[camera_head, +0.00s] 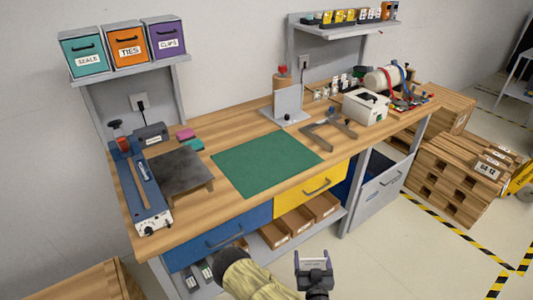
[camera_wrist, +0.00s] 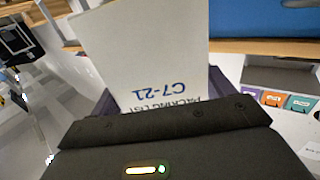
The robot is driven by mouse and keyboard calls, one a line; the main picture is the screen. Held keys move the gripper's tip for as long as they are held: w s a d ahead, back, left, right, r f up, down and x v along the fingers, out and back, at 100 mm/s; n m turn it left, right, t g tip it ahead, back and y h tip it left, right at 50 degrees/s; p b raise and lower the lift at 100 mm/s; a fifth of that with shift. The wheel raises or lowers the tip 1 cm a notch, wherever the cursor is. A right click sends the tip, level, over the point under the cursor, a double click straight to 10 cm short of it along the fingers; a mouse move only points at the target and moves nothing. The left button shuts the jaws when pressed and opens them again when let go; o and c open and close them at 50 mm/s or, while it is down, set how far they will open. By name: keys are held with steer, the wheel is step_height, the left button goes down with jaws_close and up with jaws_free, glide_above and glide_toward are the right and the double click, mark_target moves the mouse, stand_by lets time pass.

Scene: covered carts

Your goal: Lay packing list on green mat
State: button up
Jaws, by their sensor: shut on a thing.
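In the head view my gripper is low at the bottom, in front of the bench and apart from the mat. The sheet is hard to make out there. The green mat (camera_head: 265,160) lies flat and bare on the middle of the wooden bench top, with nothing covering it.
A dark plate on legs (camera_head: 175,170) and a blue tool (camera_head: 140,185) stand left of the mat. A grey bracket (camera_head: 328,132) and a white box (camera_head: 366,106) stand to its right. A blue drawer (camera_head: 220,236) and a yellow drawer (camera_head: 312,188) front the bench.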

steer(key=shift+w+a, duration=0.1)
steer(key=shift+w, duration=0.2)
steer(key=shift+s+r, duration=0.1)
